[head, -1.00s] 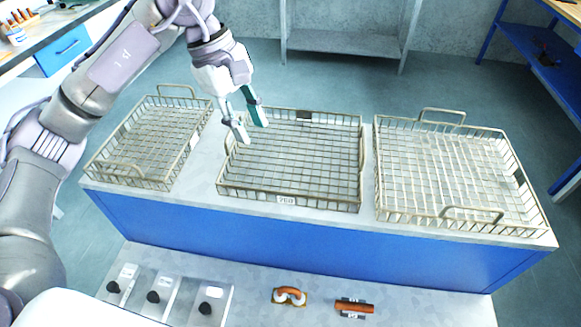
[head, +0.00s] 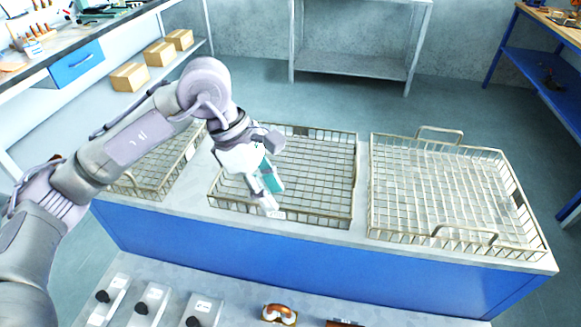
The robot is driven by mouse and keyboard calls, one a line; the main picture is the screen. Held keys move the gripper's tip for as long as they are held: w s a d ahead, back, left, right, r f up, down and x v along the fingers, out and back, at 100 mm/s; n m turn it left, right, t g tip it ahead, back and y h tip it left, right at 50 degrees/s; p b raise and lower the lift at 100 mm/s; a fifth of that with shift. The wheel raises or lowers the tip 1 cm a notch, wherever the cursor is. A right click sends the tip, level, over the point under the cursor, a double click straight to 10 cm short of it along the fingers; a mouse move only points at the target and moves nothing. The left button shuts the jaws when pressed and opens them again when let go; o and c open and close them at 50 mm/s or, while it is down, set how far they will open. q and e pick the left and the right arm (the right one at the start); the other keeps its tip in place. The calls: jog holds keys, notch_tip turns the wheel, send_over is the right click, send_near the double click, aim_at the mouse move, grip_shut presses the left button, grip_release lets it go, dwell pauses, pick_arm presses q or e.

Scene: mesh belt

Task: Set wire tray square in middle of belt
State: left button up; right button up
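Three wire trays sit on the pale top of a blue-sided stand: a left tray (head: 150,172), a middle tray (head: 318,175) and a larger right tray (head: 440,190). A belt cannot be told apart from the stand top. My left gripper (head: 273,196) is over the front left part of the middle tray, pointing down. Its white and teal fingers are apart with nothing seen between them. Whether they touch the tray is unclear. My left arm and gripper hide much of the left tray and the middle tray's left side. My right gripper is out of view.
The stand top (head: 362,205) has narrow gaps between the trays. A lower front ledge holds black-knobbed control boxes (head: 152,302) and an orange-brown item (head: 279,314). A metal shelf (head: 355,65) stands behind, a blue bench (head: 545,75) at right, cardboard boxes (head: 160,55) back left.

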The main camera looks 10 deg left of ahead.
aim_at(281, 213)
pick_arm(q)
jog(key=x, duration=0.1)
jog(key=p+x, duration=0.1)
jog(key=x, duration=0.1)
jog(key=shift+s+a+f, duration=0.15)
jog(key=shift+s+f, duration=0.05)
jog(key=shift+f, duration=0.2)
jog(key=shift+d+f, duration=0.2)
jog(key=shift+f, duration=0.25)
grip_shut()
jog(key=shift+w+r, duration=0.1)
